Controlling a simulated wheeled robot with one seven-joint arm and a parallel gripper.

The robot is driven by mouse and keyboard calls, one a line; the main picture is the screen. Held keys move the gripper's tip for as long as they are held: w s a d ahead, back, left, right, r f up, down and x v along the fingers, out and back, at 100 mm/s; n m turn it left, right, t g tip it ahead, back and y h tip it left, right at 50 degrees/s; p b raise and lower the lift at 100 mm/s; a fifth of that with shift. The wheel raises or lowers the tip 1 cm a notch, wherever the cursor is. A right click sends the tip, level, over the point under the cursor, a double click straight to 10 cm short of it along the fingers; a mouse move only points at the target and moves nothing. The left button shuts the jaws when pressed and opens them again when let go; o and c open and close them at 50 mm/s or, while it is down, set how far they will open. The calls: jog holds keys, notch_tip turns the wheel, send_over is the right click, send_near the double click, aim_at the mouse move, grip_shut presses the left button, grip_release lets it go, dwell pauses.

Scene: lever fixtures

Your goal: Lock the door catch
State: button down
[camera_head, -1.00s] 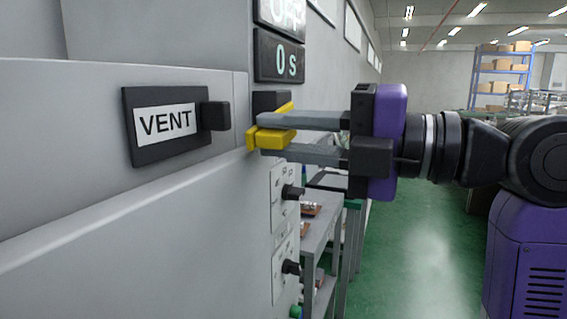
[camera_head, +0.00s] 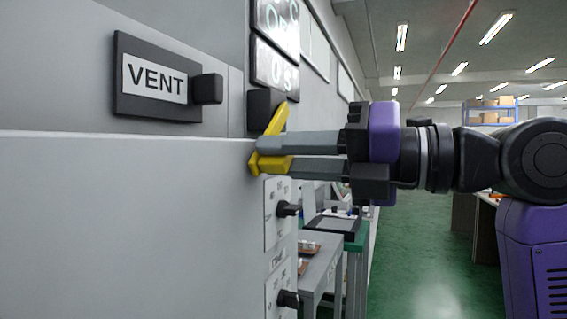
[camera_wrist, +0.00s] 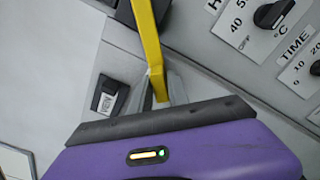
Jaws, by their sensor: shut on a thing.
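The door catch is a yellow lever (camera_head: 277,119) on the edge of the grey machine, below a dark block (camera_head: 263,109). It slants, its upper end leaning right in the head view. My gripper (camera_head: 262,156) reaches in from the right and is shut on the yellow lever, one finger above the other. In the wrist view the yellow lever (camera_wrist: 149,45) runs from the top edge down between my fingers (camera_wrist: 160,95). The fingertips are partly hidden by the lever there.
A VENT label with a black knob (camera_head: 207,89) is on the panel left of the catch. Display panels (camera_head: 275,65) sit above it. Dials (camera_head: 288,209) are below, and also show in the wrist view (camera_wrist: 273,14). A bench (camera_head: 322,262) stands behind; green floor is open at right.

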jog(key=shift+f, duration=0.15)
jog(key=c, duration=1.4)
grip_release()
jog(key=shift+o, duration=0.2)
jog(key=shift+d, duration=0.15)
jog(key=v, duration=0.7)
jog(key=shift+d, duration=0.25)
